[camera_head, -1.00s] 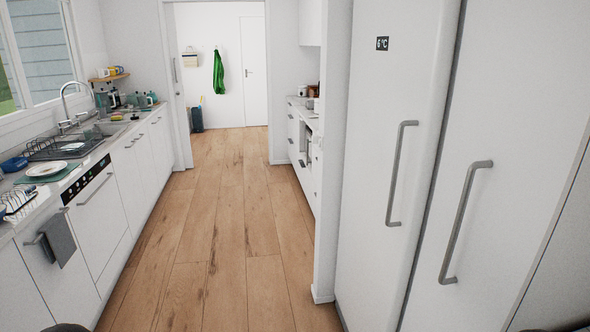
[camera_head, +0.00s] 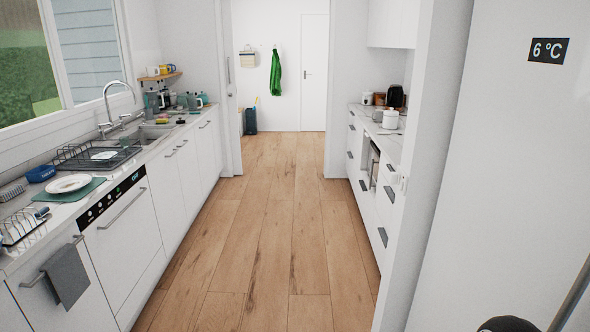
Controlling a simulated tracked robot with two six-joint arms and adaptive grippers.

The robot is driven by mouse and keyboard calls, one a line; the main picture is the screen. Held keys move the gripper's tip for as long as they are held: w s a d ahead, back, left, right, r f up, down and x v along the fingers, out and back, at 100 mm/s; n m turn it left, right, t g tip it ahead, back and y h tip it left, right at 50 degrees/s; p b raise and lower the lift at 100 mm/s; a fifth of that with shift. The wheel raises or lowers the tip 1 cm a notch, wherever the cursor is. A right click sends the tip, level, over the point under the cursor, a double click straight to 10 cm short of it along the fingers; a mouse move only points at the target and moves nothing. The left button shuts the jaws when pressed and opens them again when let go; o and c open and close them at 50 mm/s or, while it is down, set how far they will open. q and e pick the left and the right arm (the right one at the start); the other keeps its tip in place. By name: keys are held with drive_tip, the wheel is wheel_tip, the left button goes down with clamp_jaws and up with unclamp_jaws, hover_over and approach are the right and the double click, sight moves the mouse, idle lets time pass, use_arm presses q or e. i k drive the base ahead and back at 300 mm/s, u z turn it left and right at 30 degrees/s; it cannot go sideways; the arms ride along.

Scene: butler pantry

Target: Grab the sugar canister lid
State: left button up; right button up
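A white lidded pot or canister (camera_head: 390,118) stands on the right counter, past the fridge. A smaller white container (camera_head: 367,98) and a brown one (camera_head: 379,99) stand behind it. I cannot tell which of them is the sugar canister; labels are too small to read. No gripper shows in the head view. A dark rounded part at the bottom right edge looks like a piece of my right arm, without visible fingers.
The wooden floor (camera_head: 265,230) between the counters is clear. The fridge (camera_head: 490,190) and a white wall end (camera_head: 425,130) bound the right side. The left counter holds a dish rack (camera_head: 95,152), a plate (camera_head: 69,183) and a sink. A black appliance (camera_head: 396,96) stands at the right counter's back.

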sight(393, 113)
drive_tip(key=u, duration=0.1)
drive_tip(key=i, duration=4)
drive_tip(key=z, duration=0.55)
drive_tip(key=i, duration=1.35)
drive_tip(key=z, duration=0.45)
drive_tip(key=i, duration=0.9)
drive_tip(key=z, duration=0.2)
